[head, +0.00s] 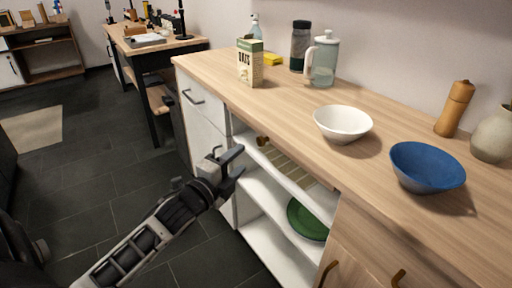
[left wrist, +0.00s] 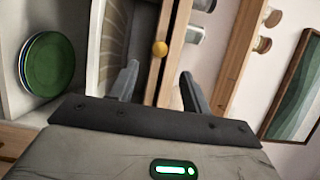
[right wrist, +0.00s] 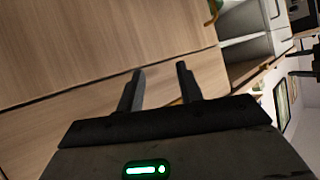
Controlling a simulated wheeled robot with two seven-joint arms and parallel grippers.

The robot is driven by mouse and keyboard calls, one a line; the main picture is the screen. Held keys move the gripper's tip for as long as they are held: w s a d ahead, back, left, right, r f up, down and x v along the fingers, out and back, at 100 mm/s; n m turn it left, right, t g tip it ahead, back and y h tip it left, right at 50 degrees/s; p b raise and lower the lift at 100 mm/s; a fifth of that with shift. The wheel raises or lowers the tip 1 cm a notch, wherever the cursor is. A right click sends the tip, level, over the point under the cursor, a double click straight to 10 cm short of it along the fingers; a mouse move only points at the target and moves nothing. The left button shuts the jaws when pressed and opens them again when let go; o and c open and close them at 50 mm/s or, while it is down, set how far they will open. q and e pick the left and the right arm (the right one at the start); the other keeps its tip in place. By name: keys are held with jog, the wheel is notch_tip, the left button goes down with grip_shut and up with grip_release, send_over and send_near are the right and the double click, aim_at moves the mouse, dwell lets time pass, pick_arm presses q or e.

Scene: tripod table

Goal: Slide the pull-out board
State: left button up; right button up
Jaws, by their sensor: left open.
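The pull-out board is under the countertop, in the open bay of the white cabinet. Its small round knob (head: 262,140) shows just beyond my left gripper (head: 239,160); most of the board is hidden. In the left wrist view the yellow knob (left wrist: 160,48) sits on a wooden strip, ahead of and between the fingers of my left gripper (left wrist: 160,85). The fingers are apart and empty, and the knob is not gripped. My right gripper (right wrist: 158,80) has its fingers apart near wooden cabinet fronts; it does not show in the head view.
The countertop (head: 285,105) carries a white bowl (head: 343,122), a blue bowl (head: 427,167), a carton (head: 250,62) and a glass pitcher (head: 323,60). The dark floor (head: 100,170) at left is clear.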

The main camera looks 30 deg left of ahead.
aim_at(259, 143)
pick_arm(q)
jog(key=w, duration=0.8)
jog(key=shift+w+b, duration=0.15)
jog(key=shift+b, duration=0.2)
grip_shut()
